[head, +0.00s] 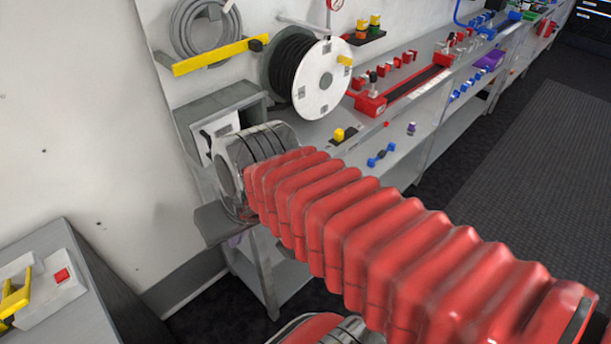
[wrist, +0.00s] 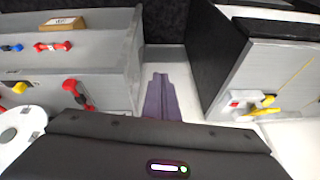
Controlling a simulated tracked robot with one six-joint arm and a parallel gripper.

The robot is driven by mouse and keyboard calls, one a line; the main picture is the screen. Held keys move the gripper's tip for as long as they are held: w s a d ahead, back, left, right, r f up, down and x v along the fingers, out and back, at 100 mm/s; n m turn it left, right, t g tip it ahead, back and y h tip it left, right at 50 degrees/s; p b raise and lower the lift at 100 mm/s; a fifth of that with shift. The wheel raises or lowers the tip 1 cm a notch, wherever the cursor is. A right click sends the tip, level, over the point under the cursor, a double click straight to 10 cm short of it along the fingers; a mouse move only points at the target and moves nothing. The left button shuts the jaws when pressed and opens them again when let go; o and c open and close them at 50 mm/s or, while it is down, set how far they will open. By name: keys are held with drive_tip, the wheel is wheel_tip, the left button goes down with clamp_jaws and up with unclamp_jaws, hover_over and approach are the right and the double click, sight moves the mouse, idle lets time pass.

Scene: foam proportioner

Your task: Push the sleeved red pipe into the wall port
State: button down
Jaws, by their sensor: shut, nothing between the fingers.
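My gripper (wrist: 160,85) shows in the wrist view as two purple-grey fingers closed together beyond the dark wrist housing. They hold nothing and point out over the pale floor gap between the bench and a grey cabinet. In the head view my own red ribbed arm cover crosses the middle and hides much of the bench front; only a small purple bit near the bench's left end may be the gripper. I cannot pick out a sleeved red pipe or the wall port in either view.
The long grey bench (head: 450,100) carries small red and blue fittings. A white-faced hose reel (head: 321,79) and a grey coiled hose (head: 205,30) are by the wall. A grey cabinet (wrist: 250,75) with a yellow handle stands opposite. Dark floor (head: 540,140) is open at right.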

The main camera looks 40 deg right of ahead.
drive_tip(key=w+d+f+m+y, duration=0.25)
drive_tip(key=f+m+y, duration=0.25)
drive_tip(key=m, duration=0.3)
drive_tip(key=w+d+f+m+y, duration=0.2)
drive_tip(key=d+f+m+y, duration=0.1)
drive_tip(key=f+m+y, duration=0.3)
drive_tip(key=s+d+f+m+t+h, duration=0.1)
drive_tip(key=d+f+m+t+h, duration=0.1)
drive_tip(key=d+m, duration=0.5)
drive_tip(key=s+d+f+m+t+h, duration=0.1)
drive_tip(key=d+m+t+h, duration=0.4)
drive_tip(key=d, duration=0.5)
drive_tip(key=s+d+f+m+t+h, duration=0.1)
drive_tip(key=d+f+m+t+h, duration=0.3)
drive_tip(key=d+m+t, duration=0.2)
drive_tip(key=d+m, duration=0.2)
drive_tip(key=d, duration=0.1)
drive_tip(key=shift+d+m, duration=0.3)
drive_tip(key=w, duration=1.4)
drive_tip(key=shift+a, duration=0.2)
